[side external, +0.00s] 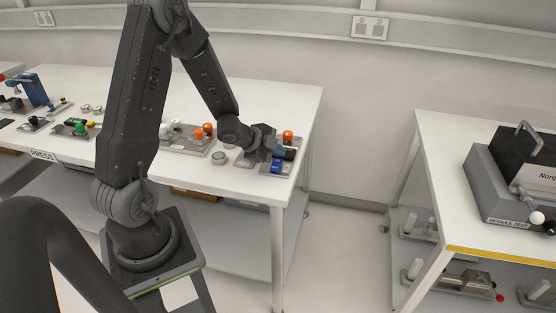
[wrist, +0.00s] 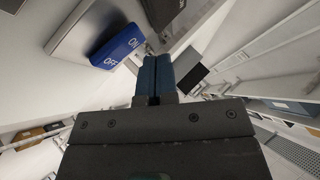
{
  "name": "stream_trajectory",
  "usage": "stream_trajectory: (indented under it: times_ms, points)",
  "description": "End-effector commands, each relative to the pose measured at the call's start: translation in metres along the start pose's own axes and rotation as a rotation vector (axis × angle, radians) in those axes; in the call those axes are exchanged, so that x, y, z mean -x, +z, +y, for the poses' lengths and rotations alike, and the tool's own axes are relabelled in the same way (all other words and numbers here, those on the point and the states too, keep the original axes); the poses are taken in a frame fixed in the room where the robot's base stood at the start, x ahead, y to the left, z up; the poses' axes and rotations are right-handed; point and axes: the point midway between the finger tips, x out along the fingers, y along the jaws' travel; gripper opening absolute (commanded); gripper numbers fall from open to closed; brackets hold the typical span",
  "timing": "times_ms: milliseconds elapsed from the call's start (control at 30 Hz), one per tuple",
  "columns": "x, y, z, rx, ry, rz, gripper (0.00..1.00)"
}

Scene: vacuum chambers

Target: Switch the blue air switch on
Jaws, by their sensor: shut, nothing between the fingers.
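The blue air switch (wrist: 118,47) shows in the wrist view at upper left, on a grey plate (wrist: 78,30), with the words ON and OFF on its face. In the side view the switch (side external: 276,167) sits near the right end of the white table. My gripper (wrist: 154,62) is shut and empty, its blue fingertips together just right of the ON end of the switch. I cannot tell whether they touch it. In the side view my gripper (side external: 285,153) is over the same plate, just behind the switch.
An orange knob (side external: 288,135) stands just behind my gripper. A second table (side external: 440,150) with a grey case stands to the right, across a gap.

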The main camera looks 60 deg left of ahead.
Motion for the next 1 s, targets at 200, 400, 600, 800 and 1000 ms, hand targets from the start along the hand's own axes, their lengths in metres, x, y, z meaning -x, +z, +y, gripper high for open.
stream_trajectory:
  times_ms: [200,400,600,800,1000]
  points:
    - [-0.0028,0.0021,0.0024,0.001,0.002,0.0,0.0]
    - [-0.0061,0.0046,0.0044,0.001,0.0,-0.001,0.0]
    - [-0.006,0.0044,0.0043,0.0,0.0,0.0,0.0]
    - [-0.0065,0.0048,0.0047,0.0,0.0,0.0,0.0]
    - [-0.0081,0.0059,0.006,0.0,0.001,0.0,0.0]
